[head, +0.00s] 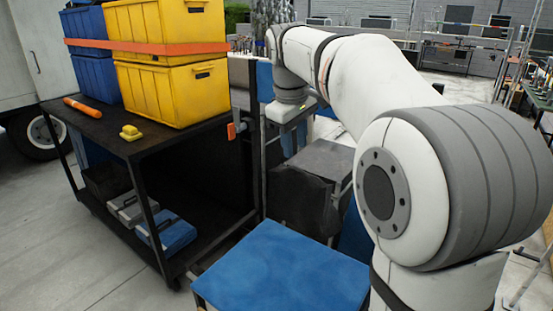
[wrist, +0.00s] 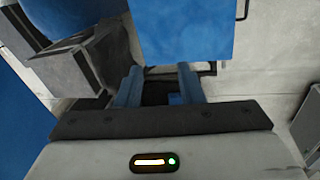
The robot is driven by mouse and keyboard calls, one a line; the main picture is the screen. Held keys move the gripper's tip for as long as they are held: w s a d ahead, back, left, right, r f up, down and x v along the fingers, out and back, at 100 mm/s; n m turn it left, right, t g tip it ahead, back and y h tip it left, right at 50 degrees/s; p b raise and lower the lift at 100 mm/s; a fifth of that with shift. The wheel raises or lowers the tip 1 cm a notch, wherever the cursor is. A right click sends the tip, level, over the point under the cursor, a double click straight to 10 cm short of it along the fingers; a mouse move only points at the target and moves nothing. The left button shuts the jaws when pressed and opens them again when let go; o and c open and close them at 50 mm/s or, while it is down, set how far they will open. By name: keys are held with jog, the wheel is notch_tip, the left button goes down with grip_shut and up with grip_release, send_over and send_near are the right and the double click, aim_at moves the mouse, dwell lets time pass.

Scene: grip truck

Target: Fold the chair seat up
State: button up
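A flat blue panel (head: 280,268), which looks like a chair seat, lies roughly level at the bottom middle of the head view. An upright blue panel (head: 265,80) stands behind my wrist; I cannot tell whether it belongs to the same chair. My gripper (head: 294,141) points down above a dark grey box-like thing, beyond the level blue panel. In the wrist view my gripper (wrist: 159,84) has its two blue-grey fingers apart, with nothing seen between them. A blue panel (wrist: 186,32) lies just past the fingertips; contact is not visible.
A black cart (head: 150,150) at left carries yellow crates (head: 170,85), blue crates (head: 95,75) and an orange tool (head: 82,107). Cases lie on its lower shelf. Dark grey boxes (head: 325,160) stand close under my gripper. Open floor is at the lower left.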

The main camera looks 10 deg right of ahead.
jog(key=w+f+n, duration=0.1)
jog(key=w+f, duration=0.3)
jog(key=f, duration=0.2)
jog(key=shift+w+d+f+b, duration=0.2)
jog(key=shift+w+f+b, duration=0.15)
jog(key=shift+b, duration=0.1)
grip_shut()
dwell(0.8)
jog(key=c, duration=0.7)
grip_release()
jog(key=o, duration=0.7)
